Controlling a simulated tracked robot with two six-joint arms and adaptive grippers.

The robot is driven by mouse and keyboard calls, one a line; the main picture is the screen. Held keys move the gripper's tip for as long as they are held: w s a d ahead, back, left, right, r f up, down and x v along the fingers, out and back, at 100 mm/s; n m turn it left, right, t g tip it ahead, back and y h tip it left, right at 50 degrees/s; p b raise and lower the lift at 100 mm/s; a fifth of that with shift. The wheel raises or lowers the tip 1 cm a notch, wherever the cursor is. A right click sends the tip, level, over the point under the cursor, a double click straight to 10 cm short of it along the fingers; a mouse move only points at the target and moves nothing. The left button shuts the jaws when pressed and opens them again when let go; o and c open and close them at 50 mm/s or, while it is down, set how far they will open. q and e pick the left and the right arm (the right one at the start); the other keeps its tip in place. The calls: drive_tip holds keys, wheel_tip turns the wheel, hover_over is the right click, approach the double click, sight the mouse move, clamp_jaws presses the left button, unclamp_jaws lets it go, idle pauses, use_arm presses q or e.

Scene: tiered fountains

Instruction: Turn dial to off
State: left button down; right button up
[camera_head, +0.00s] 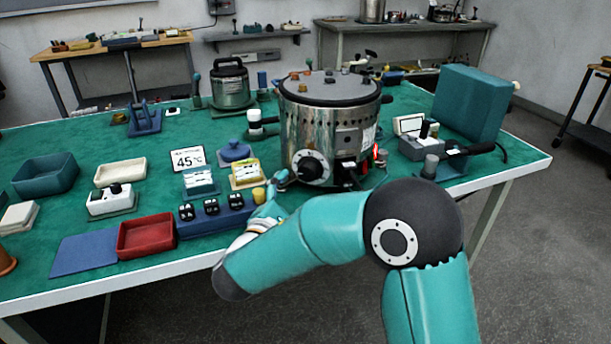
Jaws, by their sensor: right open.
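My right arm reaches in from the right, across the table's front edge. My right gripper (283,179) is small in the view, just left of and slightly below the dial. It is open. Whether a fingertip touches the dial cannot be told. My left gripper is not in view.
A red light (377,152) glows right of the dial. A 45 °C sign (188,159), a blue block with black switches (214,214) and a red tray (146,236) stand to the left. A handled device (432,145) and a teal box (470,103) stand right.

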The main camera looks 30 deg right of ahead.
sight(306, 175)
drive_tip(key=x, duration=0.7)
drive_tip(key=shift+w+d, duration=0.1)
drive_tip(key=shift+d, duration=0.05)
drive_tip(key=c, duration=1.2)
